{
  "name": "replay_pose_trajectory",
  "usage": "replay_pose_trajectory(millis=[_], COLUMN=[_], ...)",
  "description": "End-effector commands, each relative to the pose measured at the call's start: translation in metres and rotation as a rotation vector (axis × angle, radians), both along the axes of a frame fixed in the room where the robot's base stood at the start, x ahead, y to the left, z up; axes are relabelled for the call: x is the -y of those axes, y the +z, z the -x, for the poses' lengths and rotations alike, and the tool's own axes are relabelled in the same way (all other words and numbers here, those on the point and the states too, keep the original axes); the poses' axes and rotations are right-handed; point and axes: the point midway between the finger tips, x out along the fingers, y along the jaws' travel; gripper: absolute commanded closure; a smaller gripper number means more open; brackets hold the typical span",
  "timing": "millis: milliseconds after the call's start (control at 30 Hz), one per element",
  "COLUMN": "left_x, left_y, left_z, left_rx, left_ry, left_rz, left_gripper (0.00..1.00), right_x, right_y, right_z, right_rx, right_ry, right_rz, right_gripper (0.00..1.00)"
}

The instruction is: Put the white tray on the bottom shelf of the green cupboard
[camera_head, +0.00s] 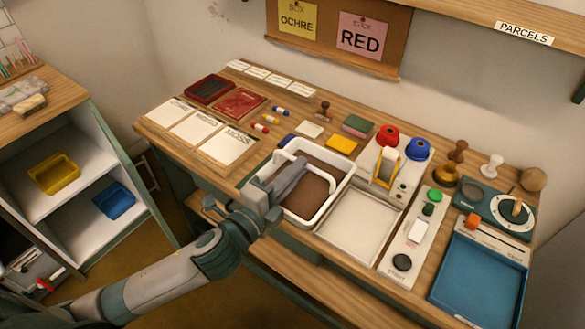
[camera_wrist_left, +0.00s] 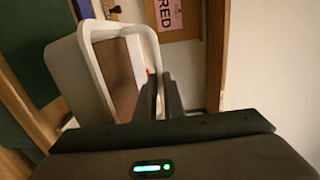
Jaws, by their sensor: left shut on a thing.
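The white tray (camera_head: 333,198) has a raised white rim and a brown inside. I cannot tell whether the tray touches the table. The open cupboard (camera_head: 95,215) at the left has white shelves and a greenish edge. My right gripper is out of view.
A yellow bin (camera_head: 54,174) is on the cupboard's upper visible shelf and a blue bin (camera_head: 114,200) on the lower one. White cards (camera_head: 228,143), red pads, stamps and a blue tray (camera_head: 480,280) crowd the table (camera_head: 190,180). Floor shows between cupboard and table.

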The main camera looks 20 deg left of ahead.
Motion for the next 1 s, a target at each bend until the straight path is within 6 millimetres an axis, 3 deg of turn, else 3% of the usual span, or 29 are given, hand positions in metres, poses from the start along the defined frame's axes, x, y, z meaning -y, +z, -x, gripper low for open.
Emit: replay_pose_trajectory(millis=[633, 1000], left_x=[-0.001, -0.028], left_y=[0.001, -0.006], left_z=[0.004, 0.040], left_rx=[0.005, 0.007], left_ry=[0.011, 0.159], left_rz=[0.005, 0.024], left_gripper=[1.00, 1.00], right_x=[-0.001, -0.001], right_y=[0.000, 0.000], right_z=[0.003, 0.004], right_rx=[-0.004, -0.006], right_ry=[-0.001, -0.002], right_rz=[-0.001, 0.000], right_gripper=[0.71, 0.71])
